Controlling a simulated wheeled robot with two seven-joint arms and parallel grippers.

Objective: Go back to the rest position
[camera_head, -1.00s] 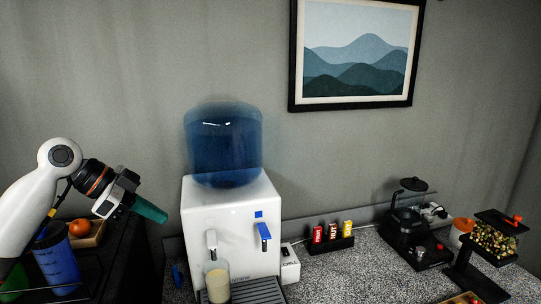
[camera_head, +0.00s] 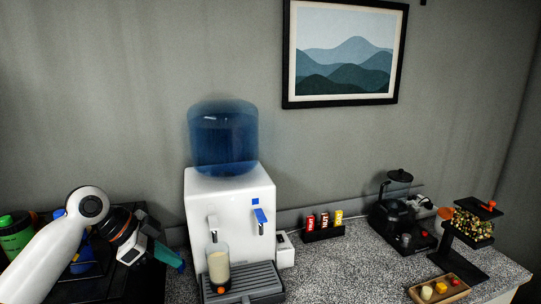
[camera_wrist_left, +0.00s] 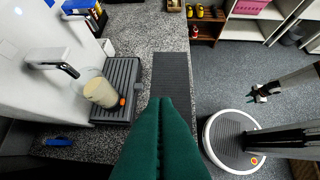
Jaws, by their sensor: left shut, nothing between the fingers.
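My left gripper (camera_head: 180,264) is at the lower left in the head view, left of the white water dispenser and apart from it. Its green fingers are shut with nothing between them; they also show at the bottom middle of the left wrist view (camera_wrist_left: 160,135). What looks like my right gripper (camera_wrist_left: 260,93) is small at the right of the left wrist view, over the floor; its jaws are too small to read.
A water dispenser (camera_head: 228,190) has a pale-filled cup (camera_head: 219,268) on its drip tray (camera_head: 255,282). Snack boxes (camera_head: 324,222), a black appliance (camera_head: 402,215), a dark stand (camera_head: 462,250) and a wooden tray (camera_head: 455,291) stand right on the counter. Grey floor (camera_wrist_left: 280,60) is open beyond.

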